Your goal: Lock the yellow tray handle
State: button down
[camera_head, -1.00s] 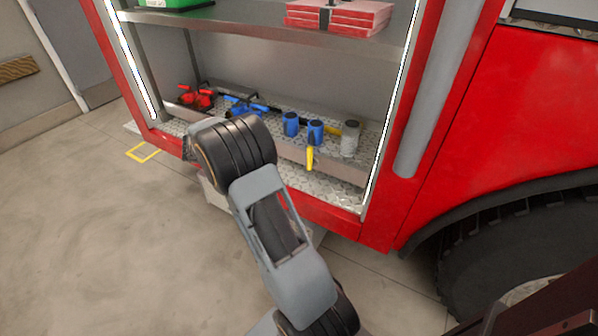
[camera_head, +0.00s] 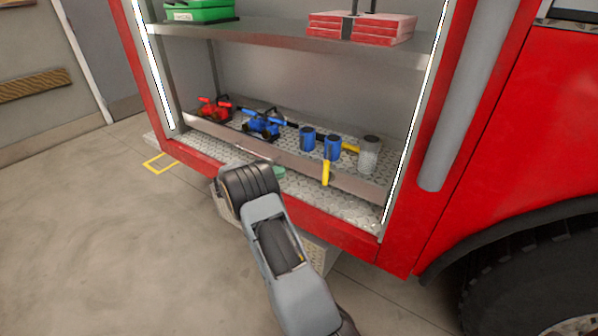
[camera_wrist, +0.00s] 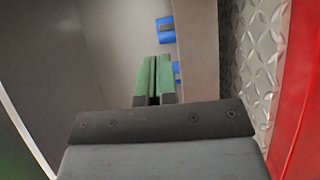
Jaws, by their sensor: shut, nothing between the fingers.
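The yellow handle (camera_head: 326,172) hangs down over the front lip of the metal tray (camera_head: 270,158) in the truck's lower compartment, below a blue cylinder. It cannot be made out in the wrist view. My gripper has green fingers (camera_wrist: 154,78), pressed together with nothing between them. In the head view only a bit of green (camera_head: 279,172) shows past my arm, in front of the tray and to the left of the yellow handle, apart from it. In the wrist view the fingers point along the tray's front wall (camera_wrist: 197,60).
On the tray stand a red tool (camera_head: 214,110), a blue tool (camera_head: 262,124), two blue cylinders (camera_head: 307,138) and a grey cylinder (camera_head: 369,155). A shelf (camera_head: 290,42) is above. The red door frame (camera_head: 405,200) bounds the right side.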

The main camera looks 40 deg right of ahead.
aim_at(326, 173)
jog(key=s+a+b+x, duration=0.1)
jog(key=s+x, duration=0.1)
jog(key=x, duration=1)
jog(key=shift+s, duration=0.4)
jog(key=shift+d, duration=0.1)
